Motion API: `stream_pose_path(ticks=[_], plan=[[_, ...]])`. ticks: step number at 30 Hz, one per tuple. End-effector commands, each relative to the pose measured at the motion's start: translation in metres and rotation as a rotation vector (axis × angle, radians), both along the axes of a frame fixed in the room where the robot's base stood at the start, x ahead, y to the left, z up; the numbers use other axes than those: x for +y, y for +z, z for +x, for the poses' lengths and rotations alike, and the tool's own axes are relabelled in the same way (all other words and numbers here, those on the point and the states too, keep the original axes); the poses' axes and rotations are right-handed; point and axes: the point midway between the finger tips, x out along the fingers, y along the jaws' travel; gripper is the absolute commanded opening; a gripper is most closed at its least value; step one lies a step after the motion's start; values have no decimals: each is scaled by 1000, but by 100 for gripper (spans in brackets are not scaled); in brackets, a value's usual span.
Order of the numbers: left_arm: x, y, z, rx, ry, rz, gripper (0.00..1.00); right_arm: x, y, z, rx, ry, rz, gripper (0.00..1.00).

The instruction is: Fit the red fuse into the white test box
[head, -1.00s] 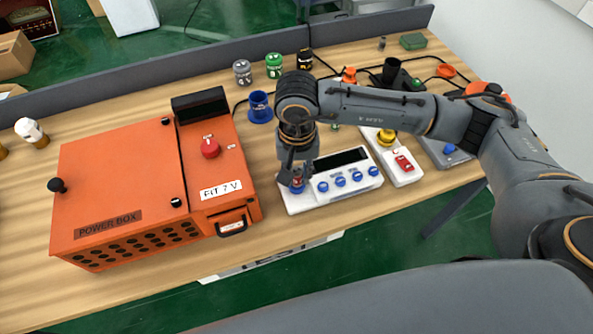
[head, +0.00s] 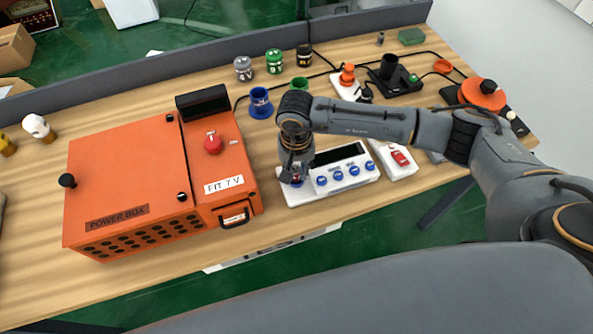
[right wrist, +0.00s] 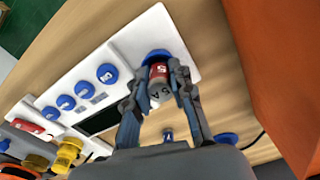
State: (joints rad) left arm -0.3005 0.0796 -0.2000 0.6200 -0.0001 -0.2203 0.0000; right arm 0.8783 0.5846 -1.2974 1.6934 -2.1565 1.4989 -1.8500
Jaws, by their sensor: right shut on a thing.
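The white test box (head: 317,191) lies on the table, with a dark display and a row of blue knobs. My right gripper (head: 295,176) is over its left end. In the right wrist view this gripper (right wrist: 160,82) is shut on the red fuse (right wrist: 158,72), which has a grey end towards the camera. The fuse's far end is at the blue round socket (right wrist: 155,55) of the white test box (right wrist: 128,43). I cannot tell how deep it sits. In the head view the gripper mostly hides the fuse. My left gripper is out of view.
The orange power box (head: 130,180) stands close left of the test box. Blue (head: 260,104), green (head: 274,62), grey (head: 243,68) and black (head: 304,55) pieces stand behind. A white unit with a red switch (head: 400,157) is to the right. The front table strip is clear.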

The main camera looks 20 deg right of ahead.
Motion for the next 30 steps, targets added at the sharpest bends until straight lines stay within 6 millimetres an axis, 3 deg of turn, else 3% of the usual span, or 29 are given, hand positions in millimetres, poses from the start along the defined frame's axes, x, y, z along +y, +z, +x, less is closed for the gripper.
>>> stream_pose_path(ticks=[1,16,17,20,30], plan=[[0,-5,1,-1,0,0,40,-1,-14,-7,18,1,-6,0],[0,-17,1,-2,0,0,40,-1,-23,-7,18,-2,-4,0],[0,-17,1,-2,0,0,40,-1,-23,-7,19,-2,-3,26],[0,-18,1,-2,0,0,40,-1,-23,-7,19,-2,-3,45],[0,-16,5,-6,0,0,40,-2,-20,-7,18,0,-7,45]])
